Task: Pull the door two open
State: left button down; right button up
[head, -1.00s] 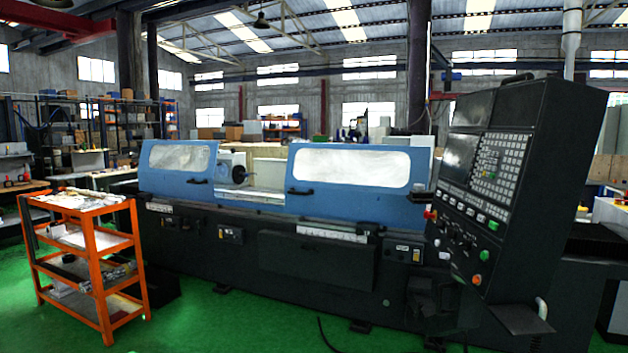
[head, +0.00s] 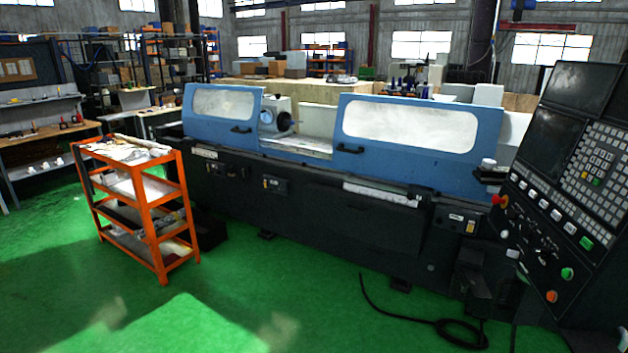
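A dark cylindrical grinder with two blue sliding doors stands across the middle of the head view. The left door (head: 222,136) has a window and a black handle (head: 241,129) near its right edge. The right door (head: 418,160) is wider, with a window and a black handle (head: 350,149) at its lower left. I cannot tell which of them is door two. A gap between the doors shows the spindle (head: 284,121) and the pale bed (head: 297,147). Neither of my grippers is in view, and nothing touches either door.
An orange cart (head: 151,208) with tools stands in front of the machine's left end. A control panel (head: 566,195) stands at the right. A black cable (head: 440,327) lies on the green floor (head: 310,300), which is otherwise clear in front.

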aim_at(450, 130)
jog(key=i, duration=2.05)
jog(key=i+z, duration=0.1)
jog(key=i, duration=0.9)
jog(key=i+j, duration=0.2)
jog(key=i, duration=0.8)
jog(key=i+j, duration=0.1)
jog(key=i, duration=0.95)
jog(key=i+j+z, duration=0.1)
jog(key=i+z, duration=0.35)
jog(key=i, duration=0.05)
